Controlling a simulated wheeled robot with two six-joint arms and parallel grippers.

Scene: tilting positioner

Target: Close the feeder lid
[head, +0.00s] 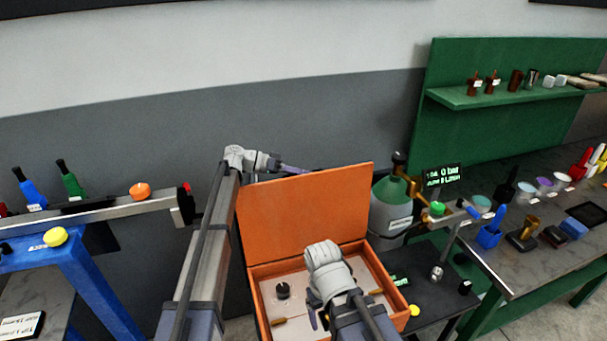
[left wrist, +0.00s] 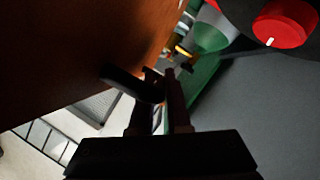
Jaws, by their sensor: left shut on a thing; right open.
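The feeder lid (head: 305,210) is a flat orange panel. It stands open, roughly upright, at the back edge of the orange feeder box (head: 262,270). My left gripper (left wrist: 162,76) is at the lid's far side, near its top edge, partly hidden by the lid in the head view. In the left wrist view it is shut on a dark curved handle (left wrist: 132,83) beside the brown-orange lid face (left wrist: 85,60). My right gripper (head: 317,314) is open, low over the front of the box; its fingers are partly hidden by its own arm.
Inside the box are a black knob (head: 283,290) and small wooden-coloured pieces. A green-topped tank (head: 392,205) stands close to the lid's right. A rail with an orange button (head: 140,190) lies left. A workbench (head: 530,260) with several tools is at right.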

